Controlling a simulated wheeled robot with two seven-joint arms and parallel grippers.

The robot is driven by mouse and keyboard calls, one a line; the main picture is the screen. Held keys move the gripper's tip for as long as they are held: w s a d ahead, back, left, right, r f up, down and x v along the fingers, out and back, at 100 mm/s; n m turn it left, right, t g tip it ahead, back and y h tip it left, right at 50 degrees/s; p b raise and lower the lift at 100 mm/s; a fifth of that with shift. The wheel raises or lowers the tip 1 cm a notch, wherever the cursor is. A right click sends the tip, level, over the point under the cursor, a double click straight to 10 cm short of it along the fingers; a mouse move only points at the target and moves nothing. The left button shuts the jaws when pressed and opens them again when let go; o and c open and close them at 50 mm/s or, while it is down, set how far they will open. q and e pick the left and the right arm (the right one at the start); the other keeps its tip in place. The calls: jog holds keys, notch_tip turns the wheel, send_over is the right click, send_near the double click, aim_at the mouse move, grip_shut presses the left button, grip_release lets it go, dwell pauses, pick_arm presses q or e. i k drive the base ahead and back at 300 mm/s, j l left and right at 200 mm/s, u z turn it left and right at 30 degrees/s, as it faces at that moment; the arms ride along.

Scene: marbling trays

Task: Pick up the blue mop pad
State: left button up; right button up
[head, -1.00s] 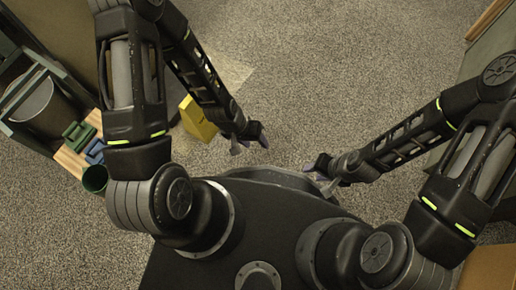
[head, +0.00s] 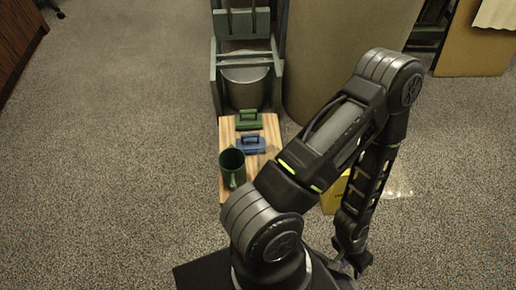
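The blue mop pad (head: 250,144), a flat blue block with a handle on top, lies on a striped wooden board (head: 227,186) in the head view. A similar green pad (head: 249,121) lies just behind it. A dark green mug (head: 232,167) stands in front of it to the left. My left gripper (head: 352,262) hangs at the lower right, well apart from the blue pad and holding nothing that I can see. Its fingers are small and dark, so their opening is unclear. My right gripper is out of the picture.
A grey bucket (head: 246,86) in a green frame (head: 217,80) stands behind the board. A large brown cylinder or panel (head: 350,50) rises to its right. A yellow object (head: 333,196) is partly hidden behind my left arm. Open carpet lies to the left.

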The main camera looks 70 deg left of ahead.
aim_at(250, 144)
jog(key=u, duration=2.4)
